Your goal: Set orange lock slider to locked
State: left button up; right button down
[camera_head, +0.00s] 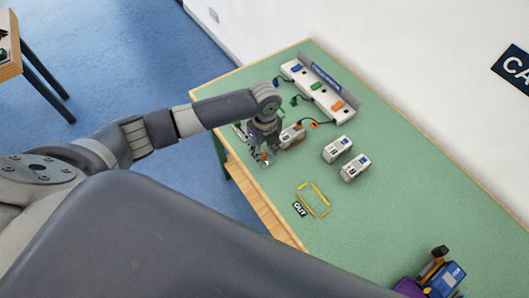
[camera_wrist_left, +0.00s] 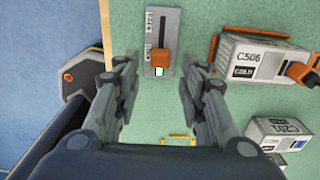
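The orange lock slider (camera_wrist_left: 160,60) sits at the lower end of a dark slot on a grey plate (camera_wrist_left: 162,14) in the left wrist view. A small white and green mark shows just below it. Small lettering runs along the plate's left side, too blurred to read surely. My left gripper (camera_wrist_left: 158,88) is open, its fingers on either side of and below the slider, with nothing between them. In the head view my left gripper (camera_head: 263,158) is low over the table's left edge and mostly hides the plate. My right gripper is not in view.
A white unit labelled C506 (camera_wrist_left: 262,58) with an orange connector lies right of the left gripper. Two more white units (camera_head: 337,148) (camera_head: 355,168) and a white charging strip (camera_head: 318,92) stand on the green table (camera_head: 400,205). A yellow-marked OUT area (camera_head: 318,193) is clear.

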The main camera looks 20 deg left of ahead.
aim_at(265, 160)
pick_arm(q)
notch_tip(265, 160, up, 10)
jog(key=shift+f, duration=0.15)
dwell(0.5)
